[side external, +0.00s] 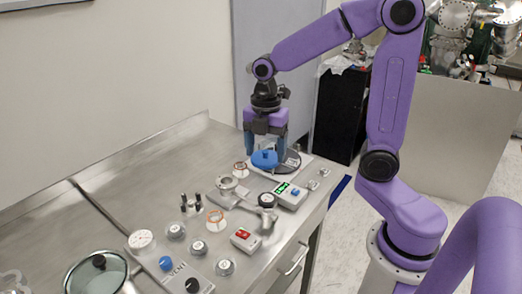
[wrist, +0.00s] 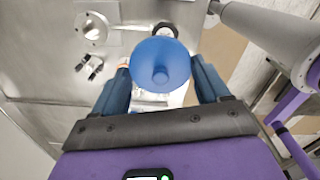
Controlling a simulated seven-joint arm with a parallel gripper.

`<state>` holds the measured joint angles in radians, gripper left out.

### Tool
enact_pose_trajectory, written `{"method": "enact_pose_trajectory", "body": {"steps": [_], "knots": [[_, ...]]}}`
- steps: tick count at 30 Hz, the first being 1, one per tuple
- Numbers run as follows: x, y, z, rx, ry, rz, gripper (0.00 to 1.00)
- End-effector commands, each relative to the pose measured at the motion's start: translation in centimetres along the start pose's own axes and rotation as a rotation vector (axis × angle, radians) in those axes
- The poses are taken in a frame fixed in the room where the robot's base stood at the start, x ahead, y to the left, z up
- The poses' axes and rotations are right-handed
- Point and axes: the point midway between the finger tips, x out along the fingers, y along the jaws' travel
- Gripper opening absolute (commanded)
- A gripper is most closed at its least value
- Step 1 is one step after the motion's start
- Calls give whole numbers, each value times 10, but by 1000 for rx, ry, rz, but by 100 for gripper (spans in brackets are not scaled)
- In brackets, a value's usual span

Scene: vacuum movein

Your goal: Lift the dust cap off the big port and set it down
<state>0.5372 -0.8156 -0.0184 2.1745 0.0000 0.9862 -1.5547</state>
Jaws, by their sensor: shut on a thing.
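The blue dust cap (side external: 264,159) is a round disc with a small knob, at the far end of the steel bench in the side view. My gripper (side external: 265,148) points down with its blue fingers at the cap and is shut on it. In the wrist view the cap (wrist: 161,47) shows its round face and knob between the two fingers (wrist: 160,78). A dark round fitting (side external: 291,160), possibly the big port, sits on a pale plate right beside the cap. I cannot tell whether the cap touches the plate or hangs just above it.
A metal flanged fitting (side external: 228,183), a box with a green display (side external: 290,195) and a box with a red display (side external: 245,239) stand nearer. Several knobs and gauges and a glass-lidded pot (side external: 97,275) fill the front. The bench's left rear (side external: 150,170) is clear.

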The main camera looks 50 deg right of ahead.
Motion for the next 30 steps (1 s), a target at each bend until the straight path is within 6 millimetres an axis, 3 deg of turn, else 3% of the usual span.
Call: {"method": "enact_pose_trajectory", "body": {"steps": [16, 30], "knots": [[-22, 0, 0, 0, 0, 1, 41], [-17, -4, 5, 3, 0, -1, 41]]}}
